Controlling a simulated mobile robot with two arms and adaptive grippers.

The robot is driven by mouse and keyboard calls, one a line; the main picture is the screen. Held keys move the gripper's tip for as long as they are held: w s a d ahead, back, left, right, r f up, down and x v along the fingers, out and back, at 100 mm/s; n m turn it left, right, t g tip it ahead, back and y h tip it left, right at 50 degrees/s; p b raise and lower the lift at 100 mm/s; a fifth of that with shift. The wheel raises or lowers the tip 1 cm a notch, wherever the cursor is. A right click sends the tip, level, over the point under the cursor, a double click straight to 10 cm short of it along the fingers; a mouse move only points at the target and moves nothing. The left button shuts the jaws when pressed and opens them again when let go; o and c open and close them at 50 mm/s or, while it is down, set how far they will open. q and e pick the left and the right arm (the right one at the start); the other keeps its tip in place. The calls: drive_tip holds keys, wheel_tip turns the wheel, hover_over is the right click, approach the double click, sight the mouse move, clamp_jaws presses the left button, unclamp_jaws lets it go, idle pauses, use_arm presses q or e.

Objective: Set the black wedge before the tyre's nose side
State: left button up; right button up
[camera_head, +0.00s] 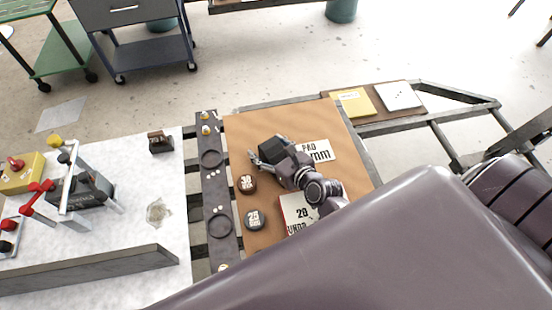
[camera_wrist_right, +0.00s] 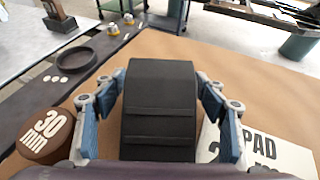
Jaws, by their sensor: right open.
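The black wedge (camera_head: 272,149) stands on the brown board (camera_head: 250,122). In the right wrist view the wedge (camera_wrist_right: 158,115) shows ridged black faces between the two fingers. My right gripper (camera_head: 262,160) is at the wedge; in its wrist view the gripper (camera_wrist_right: 160,97) is open, with a finger on each side of the wedge. Narrow gaps show there, wider near the palm; I cannot tell whether the tips touch it. I cannot make out a tyre in either view. My left gripper is not in view.
A brown 30 mm disc (camera_head: 246,184) and a grey 25 mm disc (camera_head: 255,220) lie left of the gripper. A white PAD card (camera_head: 320,151) lies right of it, and a 20 mm card (camera_head: 296,210) lies nearer. A dark rail (camera_head: 216,190) runs along the board's left side.

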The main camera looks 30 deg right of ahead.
drive_tip(key=shift+w+f, duration=0.15)
drive_tip(key=shift+w, duration=0.15)
drive_tip(key=shift+c, duration=0.4)
clamp_jaws()
drive_tip(key=shift+r, duration=0.2)
